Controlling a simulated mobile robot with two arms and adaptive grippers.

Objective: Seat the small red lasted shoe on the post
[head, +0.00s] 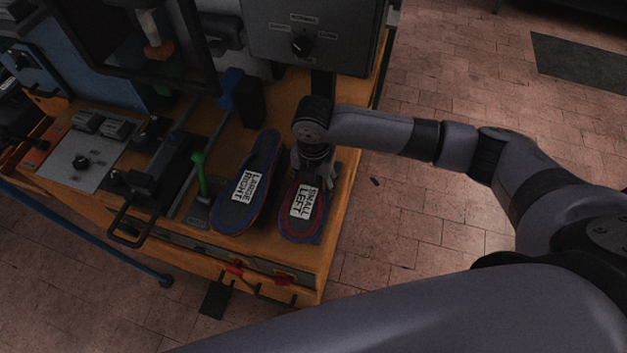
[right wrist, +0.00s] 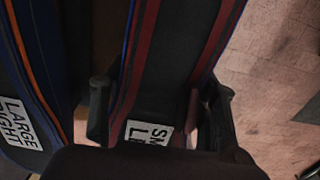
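The small red lasted shoe (head: 297,231) lies sole up at the bench's front right corner, with a red and blue sole edge and a "SMALL LEFT" label. In the right wrist view its dark red-striped sole (right wrist: 178,60) runs up the middle. My right gripper (head: 313,176) is over the shoe's far part. In the wrist view its fingers (right wrist: 158,105) are spread on either side of the shoe; the left finger looks slightly apart from it, and contact on the right is unclear. I cannot make out the post with certainty. My left gripper is not in view.
A large shoe labelled "LARGE RIGHT" (head: 237,217) lies close beside the small one on the left. A green-handled lever (head: 200,173) and a black clamp unit (head: 157,178) stand further left. A grey control box (head: 318,38) stands behind.

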